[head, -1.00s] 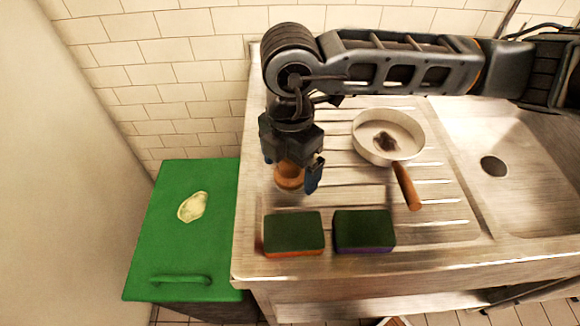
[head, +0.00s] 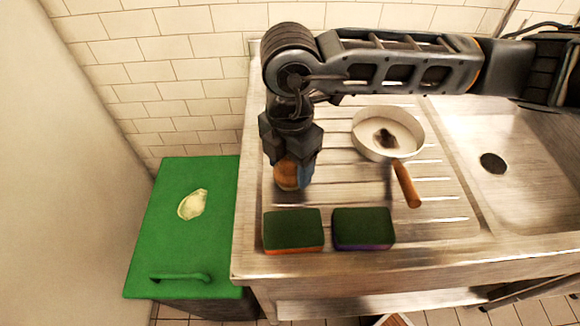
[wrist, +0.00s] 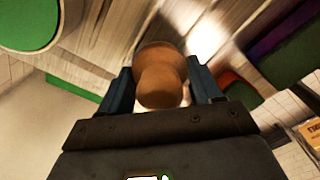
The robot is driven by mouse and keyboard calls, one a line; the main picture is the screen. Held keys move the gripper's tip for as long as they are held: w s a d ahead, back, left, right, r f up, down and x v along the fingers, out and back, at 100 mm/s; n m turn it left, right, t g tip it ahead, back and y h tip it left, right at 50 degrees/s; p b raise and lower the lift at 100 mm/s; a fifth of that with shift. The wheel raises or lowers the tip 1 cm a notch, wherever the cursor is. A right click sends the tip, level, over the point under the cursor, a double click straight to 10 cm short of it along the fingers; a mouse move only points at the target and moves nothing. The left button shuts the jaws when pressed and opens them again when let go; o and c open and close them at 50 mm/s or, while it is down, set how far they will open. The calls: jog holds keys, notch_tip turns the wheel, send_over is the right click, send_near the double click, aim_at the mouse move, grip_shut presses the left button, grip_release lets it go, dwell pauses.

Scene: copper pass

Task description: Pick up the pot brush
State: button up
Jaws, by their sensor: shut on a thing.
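The pot brush (head: 287,177) has a round brown wooden body and is upright on the ribbed metal drainboard, at its left side. My gripper (head: 294,174) points down over it. In the wrist view the brush (wrist: 161,75) sits between the two blue fingers of my gripper (wrist: 162,88), which are shut on it. In the head view part of the brush is hidden by the gripper, and I cannot tell whether its underside touches the drainboard.
Two sponges, one orange-based (head: 294,231) and one purple-based (head: 363,229), lie in front of the gripper. A white pan (head: 362,145) with a wooden handle stands to the right, then the sink basin (head: 535,165). A green lidded bin (head: 160,245) stands left.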

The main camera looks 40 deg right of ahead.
jog(key=shift+r, duration=0.15)
jog(key=shift+r, duration=0.25)
jog(key=r+b, duration=0.1)
jog(key=r, duration=0.2)
jog(key=shift+d+r, duration=0.2)
jog(key=s+d+r+b, duration=0.2)
jog(key=s+d+r, duration=0.4)
jog(key=s+d, duration=0.1)
jog(key=shift+s+d+r, duration=0.35)
jog(key=shift+d+r, duration=0.05)
jog(key=shift+d, duration=0.3)
